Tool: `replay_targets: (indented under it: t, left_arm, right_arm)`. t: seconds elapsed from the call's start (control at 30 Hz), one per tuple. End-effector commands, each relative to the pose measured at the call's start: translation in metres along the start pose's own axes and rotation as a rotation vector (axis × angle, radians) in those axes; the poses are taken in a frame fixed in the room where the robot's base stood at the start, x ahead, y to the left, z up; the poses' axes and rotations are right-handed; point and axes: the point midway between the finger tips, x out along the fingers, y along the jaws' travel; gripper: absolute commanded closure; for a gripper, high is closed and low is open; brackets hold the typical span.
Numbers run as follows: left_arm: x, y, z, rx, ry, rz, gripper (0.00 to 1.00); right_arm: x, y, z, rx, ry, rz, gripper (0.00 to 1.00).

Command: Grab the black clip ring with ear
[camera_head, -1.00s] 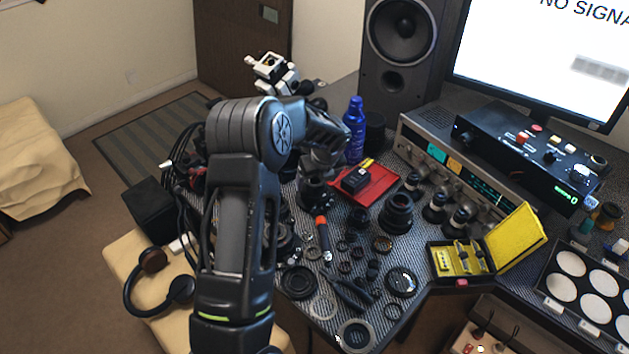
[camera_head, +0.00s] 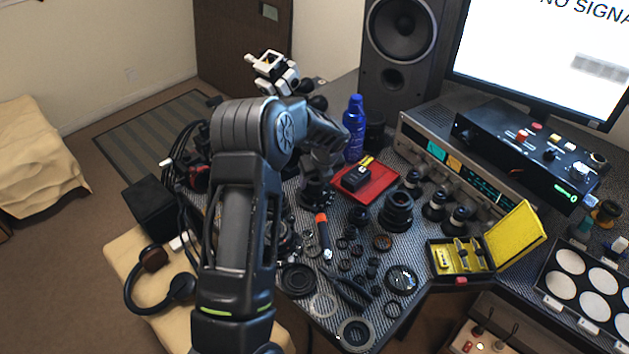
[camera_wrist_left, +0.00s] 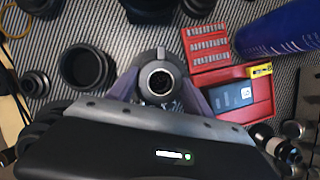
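My left gripper (camera_head: 316,192) points down over the back left of the patterned work surface. In the left wrist view its two fingers (camera_wrist_left: 162,98) stand apart, one on each side of a dark round part (camera_wrist_left: 160,76). That part has a bright rim around a dark opening and a small tab at its top. It may be the black clip ring with ear, but I cannot tell for sure. Whether the fingers press on it is not clear. Several small black rings lie farther forward on the surface. My right gripper is not in view.
A red tray (camera_head: 378,186) with a dark box and a blue bottle (camera_head: 355,130) stand close to the right of the gripper. Lens barrels (camera_head: 397,212), an orange-handled tool (camera_head: 323,236) and a yellow case (camera_head: 462,262) crowd the surface. A black cup (camera_wrist_left: 86,67) lies left in the wrist view.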

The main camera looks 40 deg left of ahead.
Motion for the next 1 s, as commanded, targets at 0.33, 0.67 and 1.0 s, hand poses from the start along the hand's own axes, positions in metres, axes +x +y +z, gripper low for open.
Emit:
replay_targets:
  t: [0.33, 0.67, 1.0]
  left_arm:
    - [0.0, 0.0, 0.0, 0.0, 0.0, 0.0, 0.7]
    - [0.0, 0.0, 0.0, 0.0, 0.0, 0.0, 0.85]
    - [-0.024, -0.001, 0.011, -0.002, -0.003, -0.003, 0.85]
  right_arm:
    - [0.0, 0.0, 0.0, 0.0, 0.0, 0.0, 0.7]
    - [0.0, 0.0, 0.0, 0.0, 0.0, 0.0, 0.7]
    - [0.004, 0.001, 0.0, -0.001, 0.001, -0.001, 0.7]
